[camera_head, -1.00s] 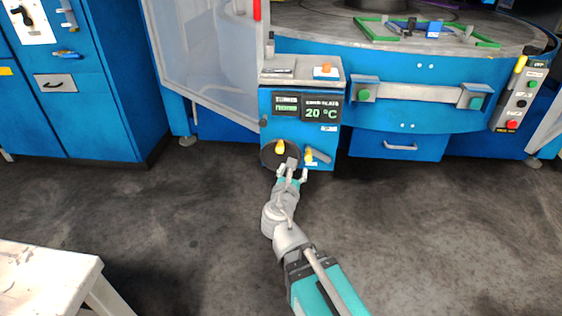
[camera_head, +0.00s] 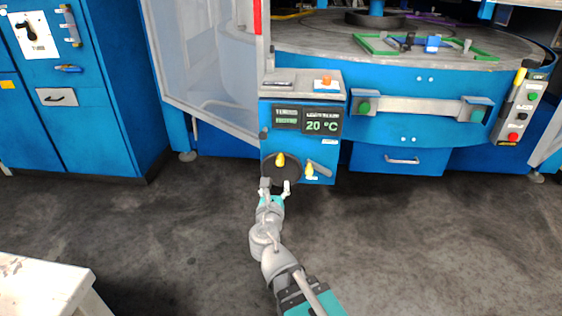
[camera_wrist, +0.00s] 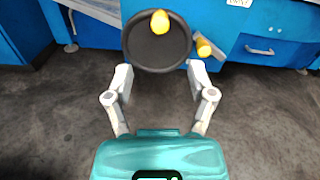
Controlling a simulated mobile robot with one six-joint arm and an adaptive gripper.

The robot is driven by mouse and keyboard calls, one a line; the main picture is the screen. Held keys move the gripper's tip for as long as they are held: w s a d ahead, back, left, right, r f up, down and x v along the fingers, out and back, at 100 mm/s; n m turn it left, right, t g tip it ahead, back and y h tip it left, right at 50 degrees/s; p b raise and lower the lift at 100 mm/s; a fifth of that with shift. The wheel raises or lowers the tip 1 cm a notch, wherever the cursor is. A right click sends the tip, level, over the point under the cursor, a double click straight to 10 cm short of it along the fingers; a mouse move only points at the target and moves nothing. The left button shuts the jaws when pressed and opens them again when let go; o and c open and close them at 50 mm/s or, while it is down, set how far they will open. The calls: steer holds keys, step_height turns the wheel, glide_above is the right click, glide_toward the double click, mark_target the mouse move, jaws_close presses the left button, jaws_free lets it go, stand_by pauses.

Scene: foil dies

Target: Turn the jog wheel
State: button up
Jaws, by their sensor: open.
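The jog wheel (camera_head: 284,172) is a round black disc with a yellow knob (camera_head: 281,159) near its top edge. It sits low on the front of a blue control box (camera_head: 330,150). In the wrist view the wheel (camera_wrist: 157,48) is at the top centre, with its yellow knob (camera_wrist: 160,21) at the upper part of its face. My gripper (camera_head: 276,187) is just below the wheel's lower edge, open and empty. In the wrist view my gripper (camera_wrist: 160,80) has its two fingers spread wide below the wheel, with the floor showing between them.
A grey lever with a yellow end (camera_head: 310,170) is just right of the wheel. The box carries a display reading 20 °C (camera_head: 321,121). A blue drawer (camera_head: 400,158) is to the right, a pale table (camera_head: 45,290) at lower left. The floor is clear.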

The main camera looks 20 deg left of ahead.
mark_target(280, 164)
steer(key=x, duration=1.3)
steer(key=shift+f, duration=0.1)
steer(key=shift+s, duration=0.1)
jaws_close()
